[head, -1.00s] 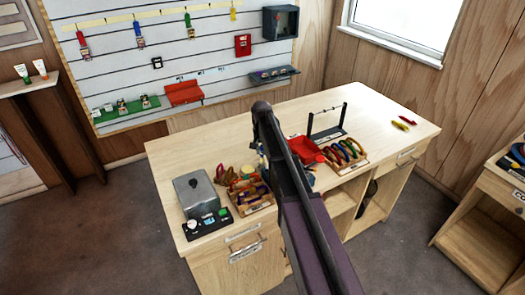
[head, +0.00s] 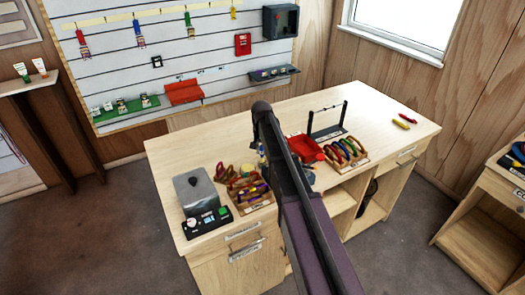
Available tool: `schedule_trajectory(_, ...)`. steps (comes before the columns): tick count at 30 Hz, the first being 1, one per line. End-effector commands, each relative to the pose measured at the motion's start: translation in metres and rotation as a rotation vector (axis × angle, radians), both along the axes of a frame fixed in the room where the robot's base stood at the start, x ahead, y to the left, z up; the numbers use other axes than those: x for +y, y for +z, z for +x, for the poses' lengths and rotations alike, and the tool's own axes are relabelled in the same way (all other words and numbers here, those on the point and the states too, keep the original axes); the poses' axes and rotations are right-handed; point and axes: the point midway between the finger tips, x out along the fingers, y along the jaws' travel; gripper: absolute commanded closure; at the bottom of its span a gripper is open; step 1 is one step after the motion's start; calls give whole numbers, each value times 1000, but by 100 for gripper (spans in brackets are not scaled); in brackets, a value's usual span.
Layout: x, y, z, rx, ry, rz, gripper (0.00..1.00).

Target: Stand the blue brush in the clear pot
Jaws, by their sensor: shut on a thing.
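My arm (head: 300,215) reaches up across the middle of the head view and covers part of the bench. My gripper is hidden behind it, so its fingers and what they hold do not show. A small bluish and yellow item (head: 262,156) shows just left of the arm above the bench; it is too small to tell whether it is the blue brush. I cannot make out the clear pot.
The wooden bench (head: 385,125) carries a grey box (head: 194,188), an organiser with coloured gear (head: 250,190), a red tray (head: 306,149), a rack of coloured carabiners (head: 346,152) and a black bar stand (head: 328,122). Its right end is mostly clear.

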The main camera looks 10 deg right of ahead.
Motion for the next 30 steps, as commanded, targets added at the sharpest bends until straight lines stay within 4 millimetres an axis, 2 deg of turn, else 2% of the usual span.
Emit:
schedule_trajectory(18,0,-14,0,0,0,0,100)
schedule_trajectory(29,1,-14,0,0,1,0,100)
schedule_trajectory(30,1,-14,0,0,1,0,70)
